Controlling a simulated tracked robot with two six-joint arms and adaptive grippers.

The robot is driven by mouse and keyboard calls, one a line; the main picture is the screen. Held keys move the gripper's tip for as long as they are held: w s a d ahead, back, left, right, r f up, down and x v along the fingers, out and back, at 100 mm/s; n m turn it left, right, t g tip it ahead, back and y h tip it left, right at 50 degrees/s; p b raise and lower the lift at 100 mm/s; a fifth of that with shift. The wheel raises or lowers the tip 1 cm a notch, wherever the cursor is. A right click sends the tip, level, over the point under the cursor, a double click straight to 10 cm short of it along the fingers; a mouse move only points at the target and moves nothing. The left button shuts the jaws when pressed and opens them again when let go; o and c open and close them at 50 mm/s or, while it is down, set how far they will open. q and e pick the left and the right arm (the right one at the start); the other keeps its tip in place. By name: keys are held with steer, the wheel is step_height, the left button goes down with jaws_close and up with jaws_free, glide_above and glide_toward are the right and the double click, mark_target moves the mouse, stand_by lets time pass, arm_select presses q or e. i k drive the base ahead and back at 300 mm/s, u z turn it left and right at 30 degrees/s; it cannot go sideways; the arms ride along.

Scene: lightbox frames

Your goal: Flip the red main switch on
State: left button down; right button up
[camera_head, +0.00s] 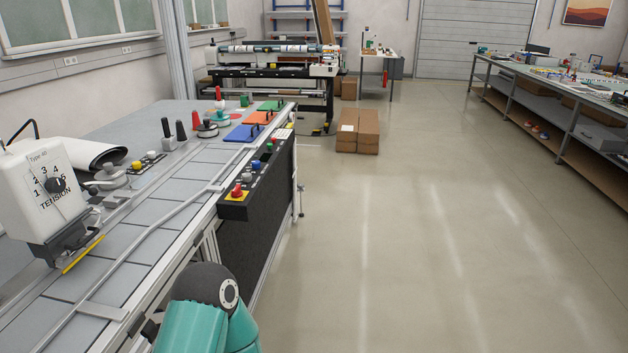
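A red knob on a yellow plate (237,191) sits at the near end of a black control panel (233,211) on the side of the long workbench; it looks like the red main switch. Its on or off position is too small to tell. A teal and dark arm link of mine shows at the bottom, below and nearer than the panel. Neither of my grippers is in view.
The workbench (130,240) fills the left, with a white tension unit (45,195) and several knobs and coloured plates on it. Cardboard boxes (358,130) stand on the floor beyond. A long table (545,95) is at the right. The floor (430,240) between is clear.

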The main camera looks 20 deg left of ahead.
mark_target(237, 194)
steer(key=u, duration=0.05)
steer(key=i, duration=1.35)
steer(key=u, duration=0.65)
